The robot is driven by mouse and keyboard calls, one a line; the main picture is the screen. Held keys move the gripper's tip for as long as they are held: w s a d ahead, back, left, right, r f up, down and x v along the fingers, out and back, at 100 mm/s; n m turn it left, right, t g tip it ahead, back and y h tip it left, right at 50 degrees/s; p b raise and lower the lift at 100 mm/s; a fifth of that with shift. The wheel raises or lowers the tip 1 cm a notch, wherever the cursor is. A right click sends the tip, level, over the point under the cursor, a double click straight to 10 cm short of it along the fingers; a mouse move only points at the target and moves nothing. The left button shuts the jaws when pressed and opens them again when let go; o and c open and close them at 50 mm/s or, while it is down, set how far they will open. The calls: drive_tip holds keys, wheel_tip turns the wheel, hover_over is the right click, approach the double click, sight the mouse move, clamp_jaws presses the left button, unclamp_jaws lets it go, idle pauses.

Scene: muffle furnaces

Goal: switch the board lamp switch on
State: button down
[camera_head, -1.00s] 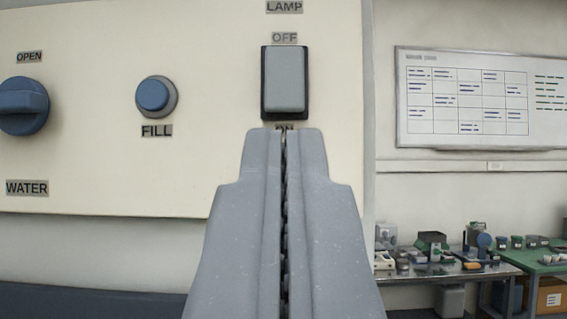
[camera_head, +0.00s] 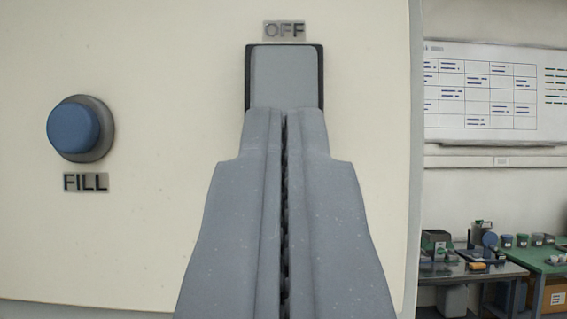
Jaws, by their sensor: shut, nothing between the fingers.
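The lamp switch (camera_head: 285,76) is a grey rocker in a dark frame on the cream board (camera_head: 180,200). An OFF label (camera_head: 284,31) sits above it. My gripper (camera_head: 284,112) is shut and empty, its tips in front of the lower part of the rocker. The tips hide the rocker's lower edge and the area below it, where the ON label is. I cannot tell whether the tips touch the rocker, or which way it is tilted.
A blue FILL button (camera_head: 75,129) is on the board to the left, with a FILL label (camera_head: 86,182) under it. The board's right edge is right of my gripper. Far behind are a whiteboard (camera_head: 490,94) and a green bench (camera_head: 545,262) with small items.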

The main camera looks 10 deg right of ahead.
drive_tip(key=shift+w+d+f+p, duration=0.1)
drive_tip(key=shift+w+p, duration=0.05)
drive_tip(key=shift+w, duration=0.3)
drive_tip(key=shift+w+d+p, duration=0.1)
drive_tip(key=shift+w+p, duration=0.05)
drive_tip(key=shift+w, duration=0.3)
drive_tip(key=shift+w, duration=0.1)
drive_tip(key=shift+w+f, duration=0.1)
drive_tip(key=shift+w, duration=0.15)
